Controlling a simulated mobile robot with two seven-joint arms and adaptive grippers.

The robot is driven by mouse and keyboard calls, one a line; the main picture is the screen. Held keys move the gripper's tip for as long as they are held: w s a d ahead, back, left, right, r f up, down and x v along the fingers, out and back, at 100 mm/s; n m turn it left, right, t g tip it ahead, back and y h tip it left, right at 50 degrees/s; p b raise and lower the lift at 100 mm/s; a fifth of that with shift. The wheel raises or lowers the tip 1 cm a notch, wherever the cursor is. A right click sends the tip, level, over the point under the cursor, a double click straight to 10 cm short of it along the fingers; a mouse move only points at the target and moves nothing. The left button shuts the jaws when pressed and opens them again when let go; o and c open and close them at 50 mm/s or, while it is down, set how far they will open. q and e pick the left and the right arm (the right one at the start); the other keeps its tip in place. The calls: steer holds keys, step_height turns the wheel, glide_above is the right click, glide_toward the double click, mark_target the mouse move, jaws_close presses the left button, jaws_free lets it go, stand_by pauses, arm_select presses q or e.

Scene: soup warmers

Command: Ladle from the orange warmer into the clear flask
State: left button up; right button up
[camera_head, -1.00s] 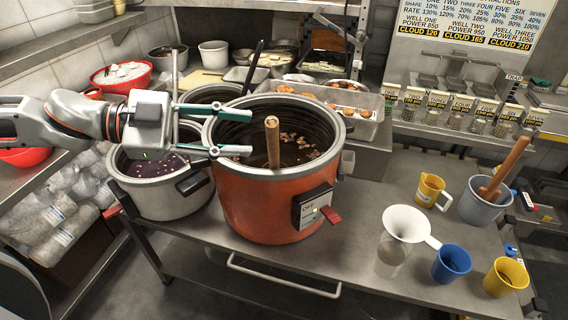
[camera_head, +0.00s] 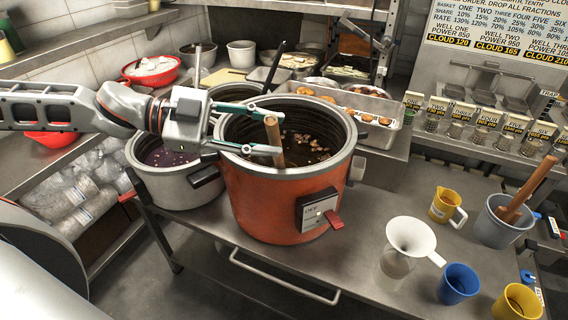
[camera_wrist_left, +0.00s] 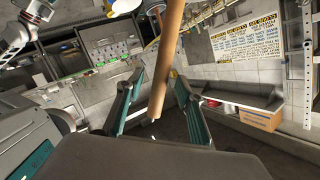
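The orange warmer (camera_head: 262,205) stands on the steel table, its dark liquid holding floating bits. A wooden ladle handle (camera_head: 274,140) sticks up from it, tilted; the ladle's bowl is hidden. My left gripper (camera_head: 277,134) is over the warmer's left part, open, with a finger on each side of the handle. In the left wrist view the handle (camera_wrist_left: 168,50) runs between the parted fingers, nearer the right one, with a gap at the left. The clear flask (camera_head: 396,265) stands on the table at right under a white funnel (camera_head: 411,236). My right gripper (camera_wrist_left: 32,15) seems to show at the wrist view's top left, unclear.
A grey warmer (camera_head: 172,184) with purplish soup stands left of the orange one. Blue cup (camera_head: 458,284), yellow cup (camera_head: 517,303), yellow jug (camera_head: 445,205) and a grey pot (camera_head: 497,225) with a wooden handle surround the flask's right side. The table's front is clear.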

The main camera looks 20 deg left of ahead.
mark_target(265, 118)
arm_select(q)
jaws_close()
steer(key=shift+r, duration=0.25)
steer(key=shift+r+p, duration=1)
steer(key=shift+r, duration=0.35)
